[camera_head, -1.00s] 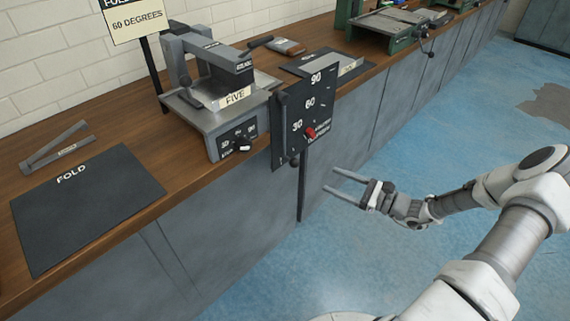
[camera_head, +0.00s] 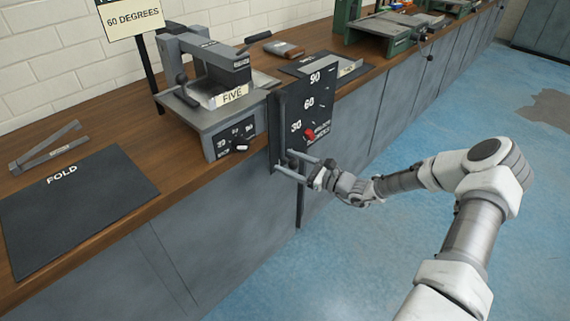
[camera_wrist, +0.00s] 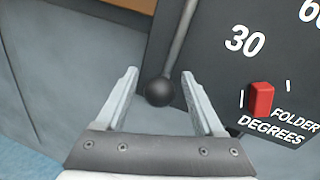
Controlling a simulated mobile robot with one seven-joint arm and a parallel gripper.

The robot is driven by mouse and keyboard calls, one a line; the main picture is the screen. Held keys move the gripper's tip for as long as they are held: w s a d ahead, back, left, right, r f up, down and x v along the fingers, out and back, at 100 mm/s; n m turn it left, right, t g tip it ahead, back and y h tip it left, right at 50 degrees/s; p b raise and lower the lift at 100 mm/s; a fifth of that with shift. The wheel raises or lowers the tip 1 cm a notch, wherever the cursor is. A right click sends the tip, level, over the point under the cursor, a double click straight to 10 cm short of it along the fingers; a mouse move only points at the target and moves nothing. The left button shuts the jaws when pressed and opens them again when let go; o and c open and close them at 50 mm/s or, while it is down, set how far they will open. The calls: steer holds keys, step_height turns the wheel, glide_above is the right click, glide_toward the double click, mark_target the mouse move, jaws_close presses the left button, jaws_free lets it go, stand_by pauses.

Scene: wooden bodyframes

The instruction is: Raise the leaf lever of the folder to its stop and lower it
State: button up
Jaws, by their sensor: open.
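The folder (camera_head: 215,115) is a grey machine on the bench, with a FIVE label at its front. A dark upright plate (camera_head: 290,105) at its right side is marked 30, 60 and 90, with a red block (camera_head: 309,134) below the 30 to 60 marks. In the wrist view the leaf lever (camera_wrist: 180,40) is a thin rod ending in a black ball knob (camera_wrist: 160,92). My gripper (camera_head: 283,161) is open at the plate's lower edge. In the wrist view its fingers (camera_wrist: 158,77) stand either side of the knob, with gaps showing.
A sign (camera_head: 133,18) reads 60 DEGREES. A dark FOLD mat (camera_head: 75,205) and a bent grey strip (camera_head: 48,150) lie on the bench at left. A green machine (camera_head: 385,32) stands farther along. The blue floor (camera_head: 400,260) beside the bench is clear.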

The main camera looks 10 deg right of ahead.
steer(key=shift+w+a, duration=0.5)
steer(key=shift+a, duration=0.05)
jaws_close()
stand_by(1.1)
